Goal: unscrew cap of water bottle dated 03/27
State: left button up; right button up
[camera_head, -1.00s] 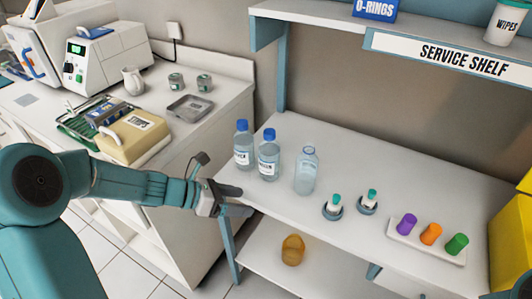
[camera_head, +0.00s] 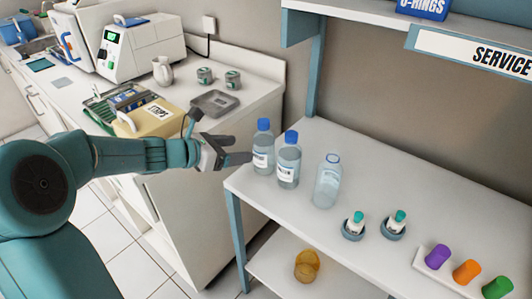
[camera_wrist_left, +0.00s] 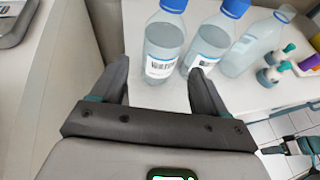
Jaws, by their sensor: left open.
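Two clear bottles with blue caps and white labels stand upright on the white shelf table, the left bottle (camera_head: 263,148) and the right bottle (camera_head: 288,162). The label dates are too small to read. In the left wrist view the left bottle (camera_wrist_left: 163,50) is ahead between the finger lines, and the right bottle (camera_wrist_left: 212,42) is beside it. My left gripper (camera_head: 240,153) is open and empty, just left of the left bottle and apart from it. It also shows in the left wrist view (camera_wrist_left: 158,80).
A clear uncapped bottle (camera_head: 327,182) stands right of the pair. Two small teal-tipped bottles (camera_head: 354,224) sit in round holders. A white tray (camera_head: 430,262) holds purple, orange and green pieces. An amber cup (camera_head: 307,265) is on the lower shelf. A counter stands left.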

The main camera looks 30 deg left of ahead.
aim_at(263, 121)
pick_arm(q)
jog(key=x, duration=0.4)
jog(key=shift+d+r, duration=0.1)
jog(key=x, duration=0.5)
jog(key=shift+w+d+r, duration=0.15)
jog(key=shift+w+r, duration=0.05)
jog(key=shift+w, duration=0.2)
jog(key=shift+s+r, duration=0.1)
jog(key=c, duration=1)
jog(key=shift+o, duration=0.2)
notch_tip(263, 121, up, 10)
jog(key=p, duration=0.3)
jog(key=shift+p, duration=0.4)
jog(key=o, duration=0.7)
jog(key=shift+c, duration=0.2)
jog(key=c, duration=0.9)
